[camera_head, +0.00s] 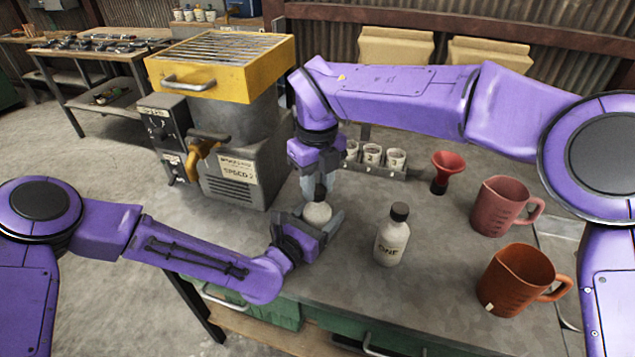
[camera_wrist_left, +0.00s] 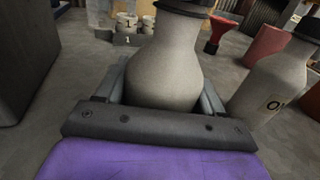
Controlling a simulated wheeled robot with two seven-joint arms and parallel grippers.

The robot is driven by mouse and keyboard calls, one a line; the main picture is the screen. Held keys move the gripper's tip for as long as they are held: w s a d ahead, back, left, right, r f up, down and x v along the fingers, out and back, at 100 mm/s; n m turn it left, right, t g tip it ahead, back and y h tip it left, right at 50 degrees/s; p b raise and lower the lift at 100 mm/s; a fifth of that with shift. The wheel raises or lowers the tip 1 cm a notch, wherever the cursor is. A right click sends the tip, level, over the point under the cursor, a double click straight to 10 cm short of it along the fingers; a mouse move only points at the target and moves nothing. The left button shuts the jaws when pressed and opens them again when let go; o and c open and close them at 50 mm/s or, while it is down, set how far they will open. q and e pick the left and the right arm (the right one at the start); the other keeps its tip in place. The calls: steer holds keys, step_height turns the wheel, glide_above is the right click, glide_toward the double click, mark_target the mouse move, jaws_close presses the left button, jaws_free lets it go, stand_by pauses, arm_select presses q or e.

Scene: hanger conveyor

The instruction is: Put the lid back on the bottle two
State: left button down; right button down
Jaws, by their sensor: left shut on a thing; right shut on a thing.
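A pale bottle (camera_head: 317,213) stands on the grey table; it also fills the middle of the left wrist view (camera_wrist_left: 165,72). No label shows on it, so I cannot read its number. My left gripper (camera_head: 322,224) is shut around its body. My right gripper (camera_head: 318,188) points straight down over the bottle's top and is shut on a black lid (camera_wrist_left: 195,7), which sits at the bottle's neck in the left wrist view. The right fingers hide the neck in the head view, and I cannot tell whether the lid is fully seated.
A capped bottle marked ONE (camera_head: 391,240) stands just right. A red funnel (camera_head: 446,172), a pink jug (camera_head: 497,207) and an orange jug (camera_head: 517,280) are further right. Numbered cups (camera_head: 373,156) sit behind. A yellow-topped machine (camera_head: 222,120) stands at the left.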

steer(key=shift+m, duration=1)
steer(key=c, duration=0.8)
jaws_free()
steer(key=shift+r, duration=2.25)
steer(key=shift+c, duration=0.2)
